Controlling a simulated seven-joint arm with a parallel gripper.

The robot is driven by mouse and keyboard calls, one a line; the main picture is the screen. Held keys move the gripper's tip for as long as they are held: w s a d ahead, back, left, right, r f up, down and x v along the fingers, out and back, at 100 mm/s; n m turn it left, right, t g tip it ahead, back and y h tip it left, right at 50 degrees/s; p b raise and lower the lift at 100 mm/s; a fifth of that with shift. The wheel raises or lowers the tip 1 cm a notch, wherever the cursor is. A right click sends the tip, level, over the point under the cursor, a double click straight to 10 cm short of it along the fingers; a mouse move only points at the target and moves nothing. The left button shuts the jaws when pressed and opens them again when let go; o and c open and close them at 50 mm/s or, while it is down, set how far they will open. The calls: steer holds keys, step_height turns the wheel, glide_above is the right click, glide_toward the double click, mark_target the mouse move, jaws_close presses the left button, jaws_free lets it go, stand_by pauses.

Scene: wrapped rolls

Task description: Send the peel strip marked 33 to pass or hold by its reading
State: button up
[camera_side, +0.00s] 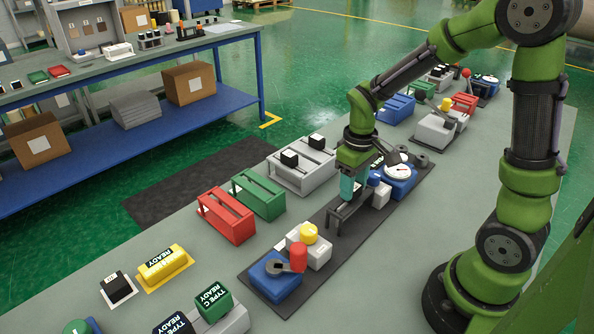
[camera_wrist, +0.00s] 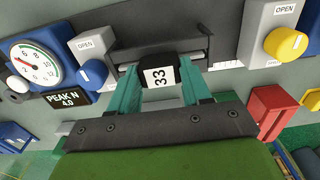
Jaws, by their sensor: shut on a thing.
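The peel strip marked 33 (camera_wrist: 158,76) shows a black end with a white label in the wrist view. My gripper (camera_wrist: 160,88) has its two teal fingers shut on this black end, one on each side. The strip is at a dark slotted stand (camera_wrist: 160,50); I cannot tell how far it sits in it. In the side view my gripper (camera_side: 351,192) is low over this stand (camera_side: 347,217), and hides the strip. A blue gauge (camera_wrist: 36,65) has a white dial, and its readout (camera_wrist: 62,100) says PEAK N 4.0.
Grey clamps marked OPEN flank the stand, one with a yellow knob (camera_wrist: 285,45). A red rack (camera_side: 226,215) and a green rack (camera_side: 258,194) stand to the left in the side view. A grey rack (camera_side: 302,175) holds black-topped pieces. A yellow READY block (camera_side: 163,265) is nearer.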

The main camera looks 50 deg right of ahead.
step_height(320, 180, up, 9)
steer(key=shift+a+f, duration=0.1)
steer(key=shift+a, duration=0.25)
steer(key=w+a+r+n, duration=0.2)
steer(key=w+a+n, duration=1.6)
steer(key=w+a, duration=0.2)
steer(key=shift+a+r, duration=0.4)
steer(key=shift+f, duration=0.1)
steer(key=shift+f, duration=2.45)
